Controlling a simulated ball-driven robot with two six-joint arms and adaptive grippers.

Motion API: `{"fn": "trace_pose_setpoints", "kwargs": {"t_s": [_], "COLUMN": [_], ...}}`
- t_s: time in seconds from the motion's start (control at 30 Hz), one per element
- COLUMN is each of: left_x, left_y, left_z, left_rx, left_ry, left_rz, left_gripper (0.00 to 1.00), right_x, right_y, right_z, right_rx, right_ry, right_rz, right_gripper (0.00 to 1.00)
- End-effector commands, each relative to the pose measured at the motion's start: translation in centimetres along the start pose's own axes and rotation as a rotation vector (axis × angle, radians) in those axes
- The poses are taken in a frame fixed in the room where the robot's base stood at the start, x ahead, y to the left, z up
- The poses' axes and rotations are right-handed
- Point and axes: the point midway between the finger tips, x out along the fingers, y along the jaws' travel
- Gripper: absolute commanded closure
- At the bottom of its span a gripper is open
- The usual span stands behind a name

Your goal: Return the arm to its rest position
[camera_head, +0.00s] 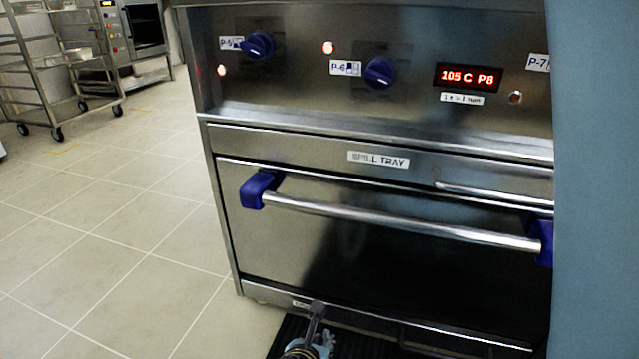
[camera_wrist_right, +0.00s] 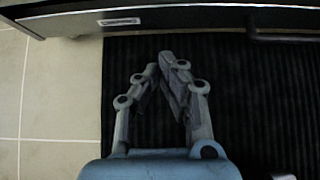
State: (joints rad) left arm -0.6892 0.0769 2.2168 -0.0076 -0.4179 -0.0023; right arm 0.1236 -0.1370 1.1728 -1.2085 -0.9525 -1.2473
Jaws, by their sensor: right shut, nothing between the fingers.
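My right gripper (camera_head: 316,318) shows at the bottom of the head view, low in front of the stove's base. In the right wrist view the right gripper (camera_wrist_right: 160,68) has its fingertips together with nothing between them. It is over a black ribbed mat (camera_wrist_right: 260,100), just short of the stove's lower edge. Most of the right arm is out of the head view. My left gripper is in neither view.
A steel stove (camera_head: 330,240) with an oven handle (camera_head: 400,220), blue knobs (camera_head: 379,72) and a red display (camera_head: 468,77) fills the middle and right. A wheeled rack (camera_head: 60,70) stands far left. Tiled floor (camera_head: 110,230) is clear at left. A blue-grey surface (camera_head: 596,180) covers the right edge.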

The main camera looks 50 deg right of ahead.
Motion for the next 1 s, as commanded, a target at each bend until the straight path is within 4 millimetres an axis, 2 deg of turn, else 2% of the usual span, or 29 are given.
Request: {"fn": "trace_pose_setpoints", "kwargs": {"t_s": [0.13, 0.43, 0.53, 0.57, 0.67, 0.77, 0.8, 0.9, 1.0], "left_x": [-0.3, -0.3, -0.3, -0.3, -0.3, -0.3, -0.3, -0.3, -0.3], "left_y": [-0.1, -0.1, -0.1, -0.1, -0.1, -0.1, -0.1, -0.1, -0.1], "left_z": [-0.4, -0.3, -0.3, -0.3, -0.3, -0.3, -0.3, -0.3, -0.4], "left_rx": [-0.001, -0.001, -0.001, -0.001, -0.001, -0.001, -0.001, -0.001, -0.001], "left_ry": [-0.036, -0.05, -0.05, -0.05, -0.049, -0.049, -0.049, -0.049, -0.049], "left_rz": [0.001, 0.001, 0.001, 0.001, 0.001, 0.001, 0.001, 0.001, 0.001], "left_gripper": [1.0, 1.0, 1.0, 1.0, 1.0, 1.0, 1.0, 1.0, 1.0], "right_x": [-0.7, -0.8, -0.7, -0.7, -0.6, -1.2, -1.8, -3.9, -6.8], "right_y": [0.0, -0.2, -1.7, -2.6, -7.1, -13.3, -15.6, -19.2, -19.8], "right_z": [0.0, -0.1, -0.9, -1.2, -2.3, -2.7, -2.7, -2.2, -1.2], "right_rx": [0.0, -0.003, -0.019, -0.03, -0.073, -0.052, 0.011, 0.286, 0.619], "right_ry": [0.0, 0.001, 0.008, 0.011, 0.017, 0.053, 0.084, 0.187, 0.31], "right_rz": [0.0, -0.002, -0.016, -0.025, -0.062, -0.099, -0.103, -0.089, -0.061], "right_gripper": [1.0, 1.0, 1.0, 1.0, 1.0, 1.0, 1.0, 1.0, 1.0]}}
